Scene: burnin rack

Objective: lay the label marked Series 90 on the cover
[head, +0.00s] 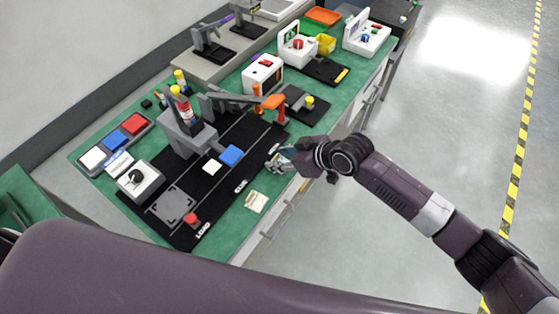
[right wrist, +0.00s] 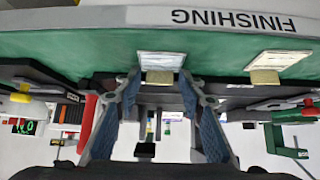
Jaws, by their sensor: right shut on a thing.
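My right gripper (head: 276,161) is at the front edge of the bench, right of the black mat. In the right wrist view, its two blue-padded fingers (right wrist: 159,80) are shut on a pale label card (right wrist: 160,60) with a tan tab (right wrist: 160,77). A second card (head: 256,201) with a tan tab lies on the green bench top to the left; it also shows in the right wrist view (right wrist: 278,62). The print on both cards is too small to read, so I cannot tell which is Series 90. I cannot single out the cover. My left gripper is out of view.
White machines (head: 262,75) stand farther back. The floor (head: 440,130) right of the bench is clear.

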